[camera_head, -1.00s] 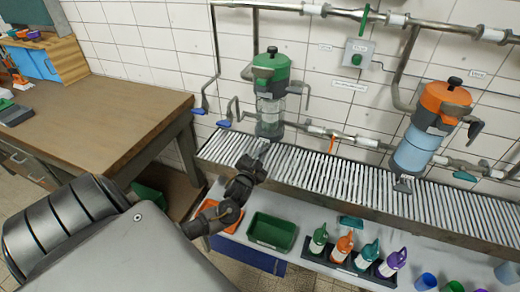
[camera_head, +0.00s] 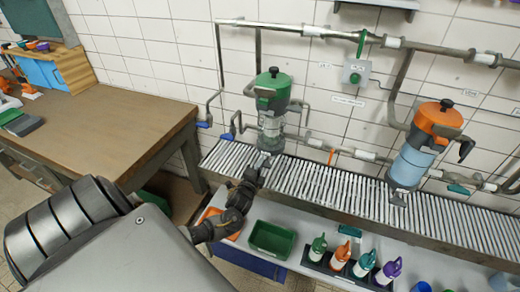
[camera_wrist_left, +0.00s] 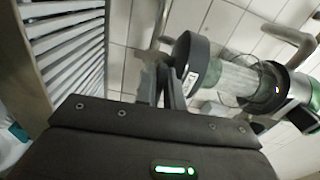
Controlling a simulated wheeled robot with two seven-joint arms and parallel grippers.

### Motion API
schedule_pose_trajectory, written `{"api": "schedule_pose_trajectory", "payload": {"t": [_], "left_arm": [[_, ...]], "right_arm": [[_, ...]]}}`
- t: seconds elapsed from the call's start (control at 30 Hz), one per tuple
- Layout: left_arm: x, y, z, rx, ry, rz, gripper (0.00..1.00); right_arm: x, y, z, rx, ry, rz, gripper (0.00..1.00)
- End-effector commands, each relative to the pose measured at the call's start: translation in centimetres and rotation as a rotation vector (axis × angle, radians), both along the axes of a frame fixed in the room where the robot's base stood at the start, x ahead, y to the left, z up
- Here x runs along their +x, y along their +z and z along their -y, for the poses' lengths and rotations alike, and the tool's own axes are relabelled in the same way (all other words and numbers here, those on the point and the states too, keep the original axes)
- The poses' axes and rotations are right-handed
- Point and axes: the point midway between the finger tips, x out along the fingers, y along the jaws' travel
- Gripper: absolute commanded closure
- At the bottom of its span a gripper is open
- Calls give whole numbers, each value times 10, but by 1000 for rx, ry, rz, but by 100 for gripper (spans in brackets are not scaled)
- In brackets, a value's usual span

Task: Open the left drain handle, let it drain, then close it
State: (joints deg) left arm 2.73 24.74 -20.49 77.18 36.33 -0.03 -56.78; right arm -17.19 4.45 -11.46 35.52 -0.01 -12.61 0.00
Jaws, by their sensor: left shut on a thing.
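The left vessel (camera_head: 270,122) has a green lid and a clear glass body, and stands at the back edge of the slatted rack. In the left wrist view its dark base ring and glass (camera_wrist_left: 235,78) lie to the right of my fingers. My left gripper (camera_head: 260,163) is at the foot of this vessel, low at its front. It is shut on the left drain handle, which the fingers mostly hide. In the left wrist view the left gripper's fingers (camera_wrist_left: 166,88) are close together beside the base. How far the handle is turned cannot be told. My right gripper is not in view.
The right vessel (camera_head: 410,160) has an orange lid and blue liquid. The slatted rack (camera_head: 330,185) runs below both vessels. Pipes (camera_head: 340,36) run along the tiled wall. A green bin (camera_head: 272,238) and several bottles (camera_head: 342,256) stand in front. A wooden table (camera_head: 105,125) is at left.

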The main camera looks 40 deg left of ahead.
Motion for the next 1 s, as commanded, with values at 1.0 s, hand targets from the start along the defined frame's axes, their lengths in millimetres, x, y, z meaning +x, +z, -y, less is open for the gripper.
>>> {"api": "schedule_pose_trajectory", "payload": {"t": [1.0], "left_arm": [[0, 1, -1, 78, 1, -26, 68]], "right_arm": [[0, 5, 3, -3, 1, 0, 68]]}}
